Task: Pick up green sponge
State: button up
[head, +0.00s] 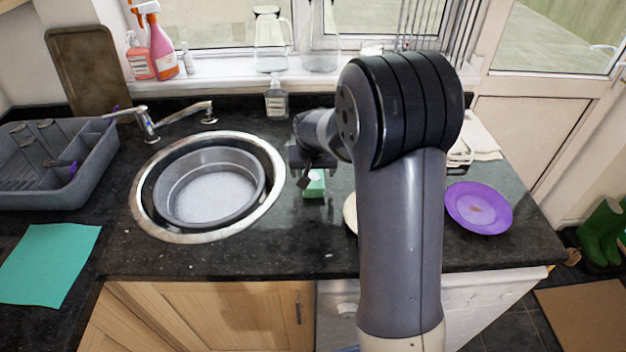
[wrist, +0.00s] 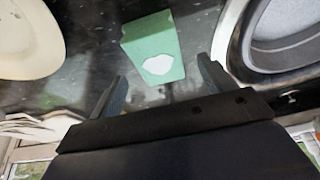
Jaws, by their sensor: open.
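The green sponge (head: 315,184) lies on the dark granite counter, just right of the sink, in the head view. In the wrist view the green sponge (wrist: 152,48) shows as a green block with a white patch on its near face. My gripper (wrist: 160,84) is open, with its two fingers apart and nothing between them. The sponge is beyond the fingertips in the wrist view, roughly in line with the gap. In the head view my gripper (head: 309,172) is partly hidden behind my arm and hangs close to the sponge.
The round sink (head: 141,222) with a grey basin (head: 210,190) is left of the sponge. A cream plate (wrist: 28,40) lies on the other side, mostly hidden by my arm in the head view. A purple plate (head: 479,208) is further right. A small bottle (head: 276,98) stands behind.

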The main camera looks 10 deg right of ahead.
aim_at(313, 177)
jog(key=shift+p+x, duration=0.45)
jog(key=shift+x, duration=1.6)
jog(key=shift+s, duration=0.2)
jog(key=shift+c, duration=0.4)
jog(key=c, duration=1)
notch_tip(313, 177, up, 10)
jog(key=shift+b, duration=0.8)
jog(key=shift+c, duration=0.2)
jog(key=o, duration=0.5)
jog(key=c, duration=0.4)
jog(key=shift+o, duration=0.2)
